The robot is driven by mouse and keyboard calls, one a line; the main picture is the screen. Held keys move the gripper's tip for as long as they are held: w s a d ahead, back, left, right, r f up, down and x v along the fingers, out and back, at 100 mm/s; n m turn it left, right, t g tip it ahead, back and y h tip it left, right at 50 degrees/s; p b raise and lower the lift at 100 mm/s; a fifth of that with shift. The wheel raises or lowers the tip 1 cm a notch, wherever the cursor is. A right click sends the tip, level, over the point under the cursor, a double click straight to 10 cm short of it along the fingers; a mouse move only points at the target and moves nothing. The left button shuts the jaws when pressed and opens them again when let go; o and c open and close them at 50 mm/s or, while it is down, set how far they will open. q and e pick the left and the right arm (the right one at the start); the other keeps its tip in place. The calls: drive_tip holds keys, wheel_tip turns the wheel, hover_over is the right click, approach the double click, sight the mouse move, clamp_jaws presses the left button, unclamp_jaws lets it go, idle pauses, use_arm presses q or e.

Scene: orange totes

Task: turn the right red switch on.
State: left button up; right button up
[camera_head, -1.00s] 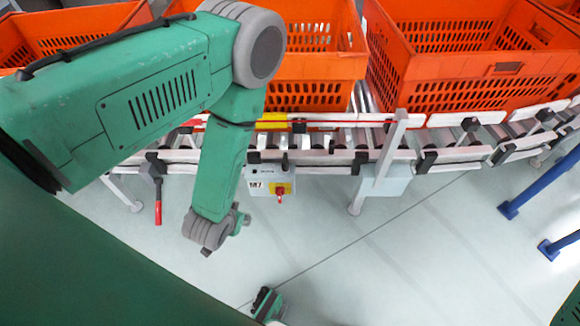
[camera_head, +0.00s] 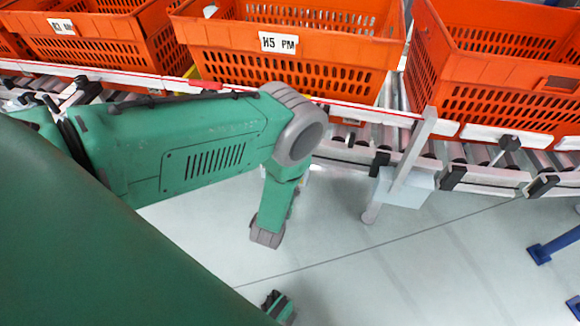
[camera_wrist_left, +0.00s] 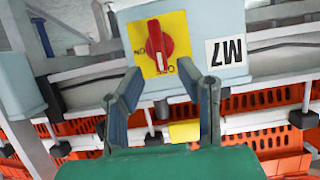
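The red switch (camera_wrist_left: 154,40) is a knob on a yellow plate (camera_wrist_left: 176,28), mounted on a light grey box (camera_wrist_left: 226,18) marked M7, in the left wrist view. In the head view my left arm hides the switch box and the gripper.
Orange totes (camera_head: 335,76) stand on the roller conveyor (camera_head: 480,178) behind my arm. A grey box (camera_head: 411,190) hangs on the conveyor frame to the right. Blue posts (camera_head: 540,252) stand at the far right. The floor (camera_head: 400,270) in front is mostly clear.

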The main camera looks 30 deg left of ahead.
use_arm(q)
drive_tip(key=shift+b+x, duration=0.3)
drive_tip(key=shift+x, duration=0.85)
drive_tip(key=shift+w+a+f, duration=0.1)
drive_tip(key=shift+w, duration=0.1)
drive_tip(key=shift+a, duration=0.2)
clamp_jaws()
drive_tip(key=shift+d, duration=0.1)
drive_tip(key=shift+w, duration=0.1)
